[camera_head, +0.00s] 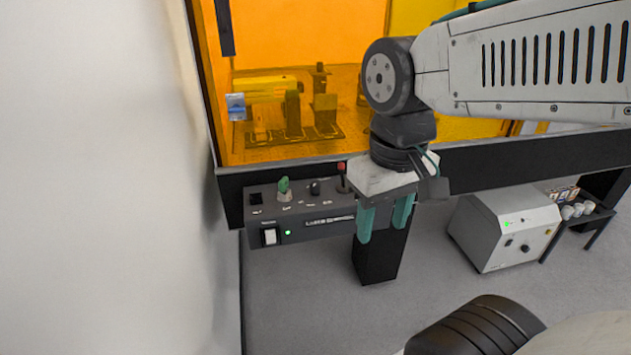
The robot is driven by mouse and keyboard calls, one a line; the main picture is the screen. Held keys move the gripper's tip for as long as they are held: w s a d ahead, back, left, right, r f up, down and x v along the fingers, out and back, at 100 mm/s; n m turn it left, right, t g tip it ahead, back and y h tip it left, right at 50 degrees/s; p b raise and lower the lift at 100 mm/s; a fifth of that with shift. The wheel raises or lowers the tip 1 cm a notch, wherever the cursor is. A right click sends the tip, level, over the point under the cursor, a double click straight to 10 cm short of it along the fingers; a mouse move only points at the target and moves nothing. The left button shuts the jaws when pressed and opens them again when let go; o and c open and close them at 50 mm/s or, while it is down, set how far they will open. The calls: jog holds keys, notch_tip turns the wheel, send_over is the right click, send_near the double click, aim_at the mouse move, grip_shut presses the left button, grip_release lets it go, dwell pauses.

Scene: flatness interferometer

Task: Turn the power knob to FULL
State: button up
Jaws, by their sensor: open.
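A dark control box (262,219) stands at the front edge of the orange-windowed enclosure. On its top are a green knob-like part (284,186) on a pale base, a small black knob (315,188) and a red-tipped lever (342,169). The labels are too small to read, so I cannot tell which one is the power knob or its setting. My gripper (385,217) points down with its two teal fingers apart and nothing visible between them. It is to the right of the knobs, in front of the box's right end, which it partly hides.
A black block (378,262) is below my gripper. A grey cabinet (505,228) and a small dark table are at right. A white wall (100,180) rises close on the left.

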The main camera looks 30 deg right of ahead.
jog(key=w+d+f+m+g, duration=0.2)
jog(key=w+m, duration=0.2)
jog(key=w, duration=0.8)
jog(key=m+t, duration=0.1)
jog(key=m, duration=1.1)
send_over(315, 183)
jog(key=f, duration=0.4)
jog(key=s+f, duration=0.1)
jog(key=f, duration=0.1)
jog(key=shift+w+r+m+t, duration=0.25)
jog(key=shift+w+m+t, duration=0.15)
jog(key=shift+m, duration=0.5)
jog(key=shift+f+m, duration=0.2)
jog(key=shift+m, duration=0.3)
notch_tip(315, 183, down, 8)
jog(key=shift+r, duration=0.2)
jog(key=c, duration=1)
